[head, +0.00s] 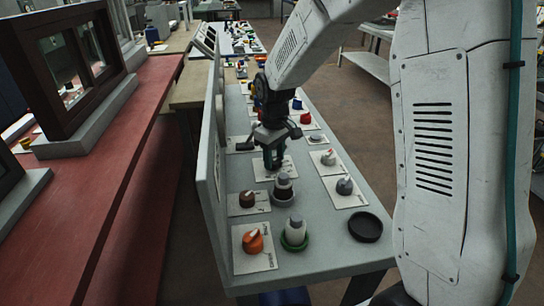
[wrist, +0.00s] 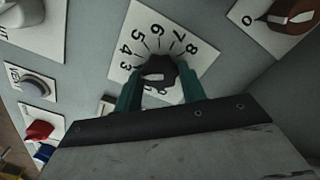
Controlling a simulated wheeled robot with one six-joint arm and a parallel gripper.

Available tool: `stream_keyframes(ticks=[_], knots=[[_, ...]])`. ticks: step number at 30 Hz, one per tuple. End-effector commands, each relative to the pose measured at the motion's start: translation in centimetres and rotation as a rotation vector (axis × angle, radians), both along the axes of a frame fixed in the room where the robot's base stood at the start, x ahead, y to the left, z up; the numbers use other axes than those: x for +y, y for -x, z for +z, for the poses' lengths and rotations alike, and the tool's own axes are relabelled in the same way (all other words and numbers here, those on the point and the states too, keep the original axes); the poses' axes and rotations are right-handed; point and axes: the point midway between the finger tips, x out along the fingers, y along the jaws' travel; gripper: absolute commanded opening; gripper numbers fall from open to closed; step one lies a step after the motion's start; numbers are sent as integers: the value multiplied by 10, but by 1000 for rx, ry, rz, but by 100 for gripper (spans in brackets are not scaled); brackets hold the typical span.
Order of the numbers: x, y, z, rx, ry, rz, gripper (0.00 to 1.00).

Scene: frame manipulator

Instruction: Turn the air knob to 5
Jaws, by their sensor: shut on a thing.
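A black knob (wrist: 158,72) with a pale mark on top sits on a white plate (wrist: 125,62) in the wrist view. My gripper (wrist: 160,86) is shut on the knob, with one dark green finger on each side. The plate's near part is hidden by the gripper, and no name is readable on it. The pale mark's exact heading is hard to tell. In the head view my gripper (head: 271,164) points down at the plate (head: 262,173), and hides the knob.
A brown knob (head: 247,199), a stacked grey-and-black piece (head: 284,189), an orange knob (head: 253,241), a green-based white piece (head: 295,231), a grey knob (head: 345,186) and a black dish (head: 366,228) stand close by. An upright panel (head: 208,160) borders the bench's left edge.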

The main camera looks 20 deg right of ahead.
Motion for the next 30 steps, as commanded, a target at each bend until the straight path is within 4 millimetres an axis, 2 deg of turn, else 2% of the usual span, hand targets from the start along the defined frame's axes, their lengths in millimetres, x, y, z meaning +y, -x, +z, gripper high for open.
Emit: stream_keyframes(ticks=[12, 30], knots=[[0, -4, 3, -14, -2, -294, 18], [0, -4, 3, -13, -2, -387, 18]])
